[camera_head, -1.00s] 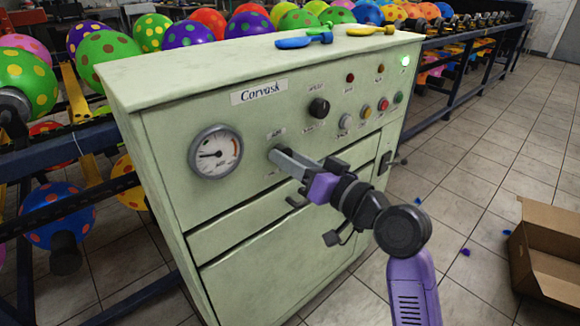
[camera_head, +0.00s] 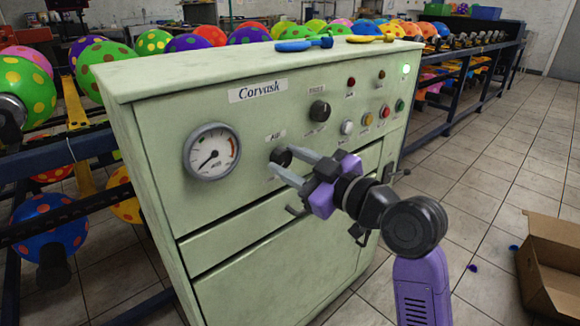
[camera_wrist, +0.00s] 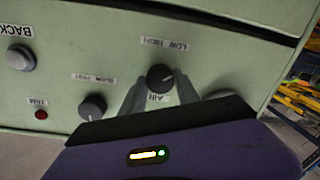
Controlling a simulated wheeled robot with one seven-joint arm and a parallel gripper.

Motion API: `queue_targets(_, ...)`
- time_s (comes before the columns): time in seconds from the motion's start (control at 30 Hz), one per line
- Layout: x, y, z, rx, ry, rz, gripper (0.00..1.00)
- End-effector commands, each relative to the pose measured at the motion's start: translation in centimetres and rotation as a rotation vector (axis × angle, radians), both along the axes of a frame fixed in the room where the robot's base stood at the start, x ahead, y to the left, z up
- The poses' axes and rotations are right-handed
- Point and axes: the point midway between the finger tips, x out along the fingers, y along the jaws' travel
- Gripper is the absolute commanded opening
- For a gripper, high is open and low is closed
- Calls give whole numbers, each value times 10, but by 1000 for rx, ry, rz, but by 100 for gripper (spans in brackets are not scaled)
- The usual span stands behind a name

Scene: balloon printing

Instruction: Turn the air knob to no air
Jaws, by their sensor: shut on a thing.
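The black air knob (camera_head: 282,156) is on the front of the pale green Corvask machine, under an "AIR" label and right of the round gauge (camera_head: 212,151). The gauge needle points to the lower left. My gripper (camera_head: 288,161) has its two grey fingers on either side of the air knob and is shut on it. In the wrist view, the air knob (camera_wrist: 160,77) sits between the fingertips, with a "LOW HIGH" label beside it. The knob's pointer mark is too small to read.
A second black knob (camera_head: 320,110) is up and right of the air knob, near several coloured buttons and lamps. Blue (camera_head: 303,44) and yellow (camera_head: 370,39) items lie on the machine top. A cardboard box (camera_head: 552,262) is on the floor at right.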

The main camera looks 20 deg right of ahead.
Motion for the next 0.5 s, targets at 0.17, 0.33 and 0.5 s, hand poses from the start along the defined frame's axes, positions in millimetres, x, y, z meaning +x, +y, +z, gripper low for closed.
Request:
queue_targets(0.17, 0, 0, -3, -59, -14, 2, 0)
queue_targets(0.33, 0, 0, -3, -84, -22, 1, 0)
queue_targets(0.5, 0, 0, -2, -90, -24, 1, 0)
